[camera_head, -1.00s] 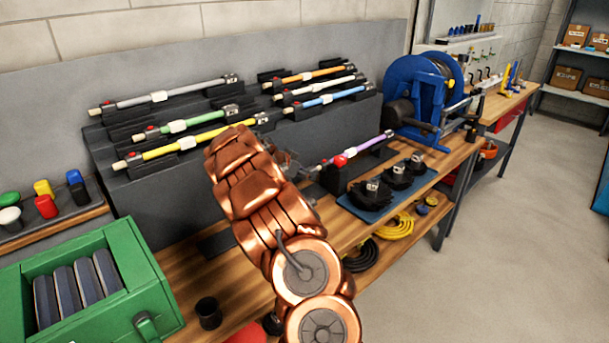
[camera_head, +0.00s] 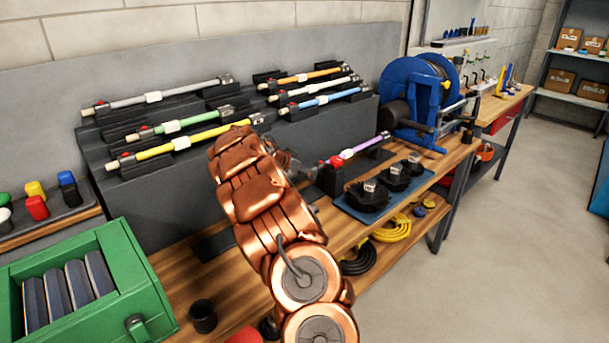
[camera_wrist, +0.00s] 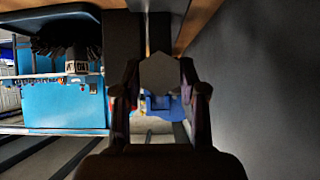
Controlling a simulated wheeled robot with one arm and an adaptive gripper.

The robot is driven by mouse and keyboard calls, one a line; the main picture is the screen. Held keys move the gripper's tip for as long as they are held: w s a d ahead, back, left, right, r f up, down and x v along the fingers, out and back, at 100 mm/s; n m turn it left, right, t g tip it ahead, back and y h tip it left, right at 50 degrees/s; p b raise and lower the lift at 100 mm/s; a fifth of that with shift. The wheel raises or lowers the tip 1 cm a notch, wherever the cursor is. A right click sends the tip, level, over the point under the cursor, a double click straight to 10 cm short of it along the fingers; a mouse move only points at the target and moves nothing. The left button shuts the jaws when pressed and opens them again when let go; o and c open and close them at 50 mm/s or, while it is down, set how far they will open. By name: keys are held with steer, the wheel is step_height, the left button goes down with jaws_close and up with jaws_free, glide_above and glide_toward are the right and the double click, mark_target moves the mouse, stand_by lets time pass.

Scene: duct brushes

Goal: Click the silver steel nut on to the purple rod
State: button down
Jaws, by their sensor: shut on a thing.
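The purple rod (camera_head: 362,147) lies in a dark holder on the bench in the head view, a red piece (camera_head: 337,160) near its left end. My gripper (camera_head: 297,168) is just left of that end, small and partly hidden behind my copper arm. In the wrist view my gripper (camera_wrist: 160,85) is shut on a grey six-sided piece, the silver steel nut (camera_wrist: 159,72), held between the two fingertips. The nut is not clear in the head view. The rod cannot be made out in the wrist view, so I cannot tell whether nut and rod touch.
A blue mat (camera_head: 352,212) with several black brushes lies in front of the rod. A blue reel (camera_head: 405,85) stands at its right. Several coloured rods rest on a dark stepped rack (camera_head: 130,178) behind. A green box (camera_head: 150,290) stands front left.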

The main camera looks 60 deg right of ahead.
steer(key=shift+d, duration=0.2)
steer(key=c, duration=0.6)
jaws_free()
steer(key=shift+o, duration=0.2)
steer(key=v, duration=1.2)
steer(key=shift+s, duration=0.1)
